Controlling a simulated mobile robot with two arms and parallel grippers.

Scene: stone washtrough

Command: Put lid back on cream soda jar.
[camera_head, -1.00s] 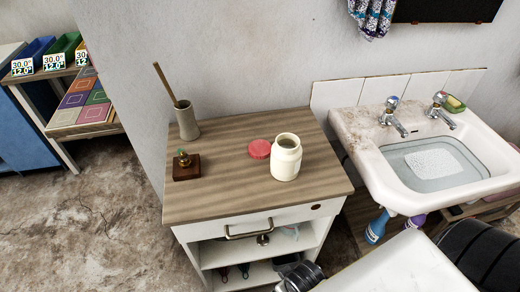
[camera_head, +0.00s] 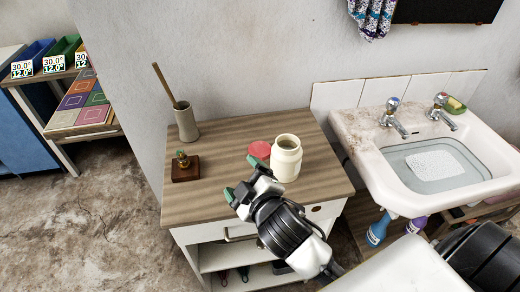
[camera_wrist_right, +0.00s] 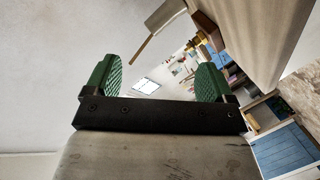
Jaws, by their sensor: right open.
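The cream soda jar (camera_head: 286,160) stands upright and open on the wooden top of the cabinet. The pink-red round lid (camera_head: 260,149) lies flat on the top, just left of and behind the jar. My right gripper (camera_head: 243,178) is over the front part of the cabinet top, in front of the lid and to the left of the jar. It is open with nothing between its green fingers, which also show apart in the right wrist view (camera_wrist_right: 155,82). Neither jar nor lid can be made out in the wrist view. My left gripper is out of view.
A small brown wooden block with a brass knob (camera_head: 185,167) and a grey cup with a stick (camera_head: 186,121) stand on the left of the cabinet top (camera_head: 225,135). A white sink (camera_head: 430,165) with taps is at the right.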

